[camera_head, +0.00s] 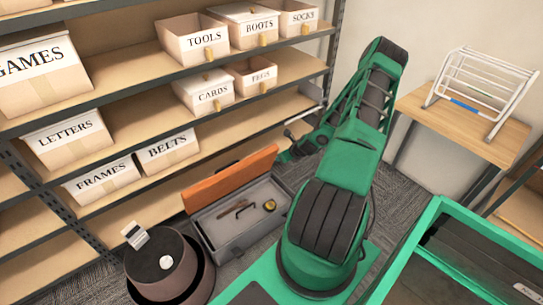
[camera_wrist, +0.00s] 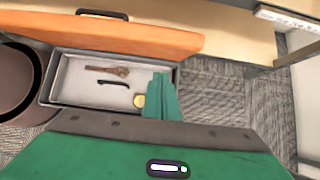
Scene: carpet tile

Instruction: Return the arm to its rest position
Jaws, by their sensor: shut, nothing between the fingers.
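My green arm (camera_head: 345,160) rises through the middle of the head view, bent at the top, with its end reaching down on the far side towards the shelf. My gripper (camera_wrist: 162,78) is shut and empty in the wrist view, its two green fingers together. In that view the fingers overlap the right end of an open grey toolbox (camera_wrist: 60,85); the height between them is hard to tell. In the head view the gripper is small and partly hidden behind my arm.
The toolbox, with an orange lid (camera_head: 232,178), holds a brown tool, a black hex key and a yellow round item (camera_head: 269,205). A dark round stool (camera_head: 150,280) stands left of it. Shelves with labelled boxes (camera_head: 196,40) line the back. A wooden table (camera_head: 460,122) bears a white rack (camera_head: 490,85).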

